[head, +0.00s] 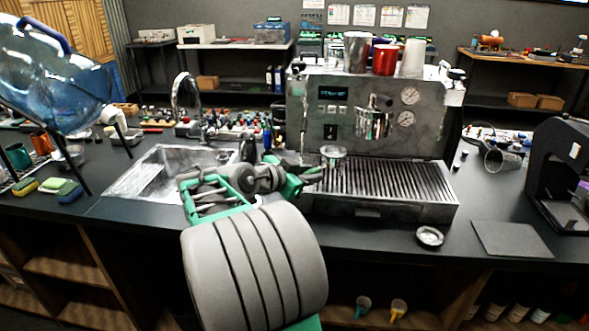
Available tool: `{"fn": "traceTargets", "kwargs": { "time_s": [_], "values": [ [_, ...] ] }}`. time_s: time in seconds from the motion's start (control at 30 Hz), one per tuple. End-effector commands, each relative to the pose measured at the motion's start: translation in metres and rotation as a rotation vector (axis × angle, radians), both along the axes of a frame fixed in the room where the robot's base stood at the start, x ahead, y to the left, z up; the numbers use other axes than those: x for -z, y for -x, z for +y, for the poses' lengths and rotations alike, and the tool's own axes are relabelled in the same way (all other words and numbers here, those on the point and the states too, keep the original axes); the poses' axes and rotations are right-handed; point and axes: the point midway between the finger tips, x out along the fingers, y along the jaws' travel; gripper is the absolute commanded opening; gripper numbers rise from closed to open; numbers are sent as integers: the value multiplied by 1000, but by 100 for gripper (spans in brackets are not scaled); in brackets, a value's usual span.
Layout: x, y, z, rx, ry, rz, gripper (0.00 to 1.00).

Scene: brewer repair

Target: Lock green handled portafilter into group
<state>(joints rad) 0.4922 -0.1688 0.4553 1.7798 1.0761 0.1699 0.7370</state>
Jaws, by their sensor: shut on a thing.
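The portafilter (333,153) shows as a round metal basket held out level in front of the espresso machine (340,88), over the left part of its drip tray. My gripper (308,174) is shut on its handle, which is mostly hidden by the jaws; its green is hard to tell from my arm's own green parts. The group (374,118) is a shiny metal part on the machine's front, to the right of and above the basket. The portafilter looks apart from the group.
The slatted drip tray (385,184) lies below. A steam wand (303,125) hangs at the machine's left. A sink (160,170) with a tall tap is further left. A small round metal dish (429,236) and dark mat (512,240) lie at front right. Cups stand on the machine.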

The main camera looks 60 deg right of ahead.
Motion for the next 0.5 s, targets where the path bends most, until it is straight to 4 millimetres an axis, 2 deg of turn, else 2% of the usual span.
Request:
{"fn": "traceTargets", "kwargs": {
  "time_s": [0.17,0.5],
  "values": [
    [-2,2,-7,2,2,-1,0],
    [-3,10,-36,3,2,0,0]
  ]
}}
